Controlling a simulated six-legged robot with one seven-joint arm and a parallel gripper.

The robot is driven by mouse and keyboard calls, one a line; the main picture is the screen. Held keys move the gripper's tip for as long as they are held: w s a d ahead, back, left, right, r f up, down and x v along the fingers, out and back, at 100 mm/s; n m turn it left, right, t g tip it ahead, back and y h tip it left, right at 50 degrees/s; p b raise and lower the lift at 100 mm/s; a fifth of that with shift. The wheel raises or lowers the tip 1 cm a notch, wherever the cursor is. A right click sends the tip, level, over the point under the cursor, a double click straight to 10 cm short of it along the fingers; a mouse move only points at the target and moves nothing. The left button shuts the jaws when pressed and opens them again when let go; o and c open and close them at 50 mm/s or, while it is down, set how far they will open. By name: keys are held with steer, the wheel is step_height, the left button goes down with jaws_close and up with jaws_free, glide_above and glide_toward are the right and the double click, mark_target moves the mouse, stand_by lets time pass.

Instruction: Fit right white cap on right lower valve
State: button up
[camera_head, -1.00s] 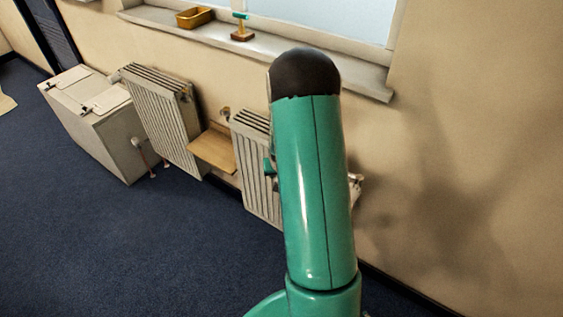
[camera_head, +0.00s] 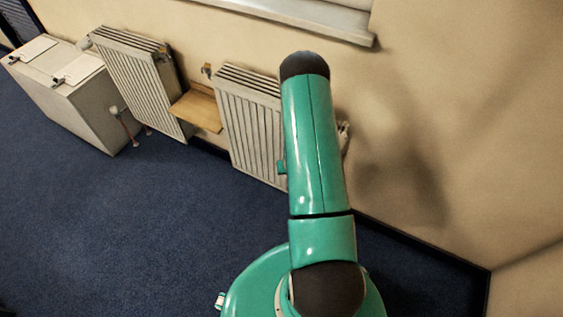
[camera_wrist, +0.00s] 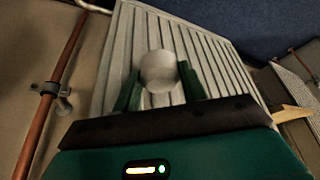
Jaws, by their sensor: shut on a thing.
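The white cap (camera_wrist: 158,72) is round and pale and sits between the two green fingers of my gripper (camera_wrist: 160,84) in the wrist view. The gripper is shut on it. The cap is held in front of the ribbed face of a white radiator (camera_wrist: 125,45). In the head view my arm covers part of the right radiator (camera_head: 250,120), and my gripper is mostly hidden behind the arm. Pale fittings (camera_head: 343,130) show at that radiator's right edge, too small to make out. I cannot identify the right lower valve in either view.
In the wrist view a copper pipe (camera_wrist: 52,70) with a wall clamp (camera_wrist: 47,88) runs along the left. In the head view a wooden shelf (camera_head: 197,108) lies between the right radiator and another radiator (camera_head: 135,80). A white cabinet (camera_head: 65,95) stands at left. Blue carpet in front is clear.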

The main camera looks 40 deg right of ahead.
steer(key=s+d+f+m, duration=0.1)
steer(key=s+d+f, duration=0.1)
steer(key=s+f, duration=0.2)
steer(key=s+d+f, duration=0.2)
steer(key=s+f, duration=0.2)
steer(key=s, duration=0.1)
steer(key=s+d+f+m, duration=0.1)
steer(key=s+f, duration=0.3)
steer(key=s, duration=0.1)
steer(key=shift+s+d+f+m+g+h, duration=0.3)
steer(key=shift+d+f+h, duration=0.05)
steer(key=shift+d+h, duration=0.05)
steer(key=shift+f, duration=2.25)
steer(key=shift+f, duration=1.15)
steer(key=o, duration=1)
steer(key=shift+o, duration=0.2)
steer(key=v, duration=1.4)
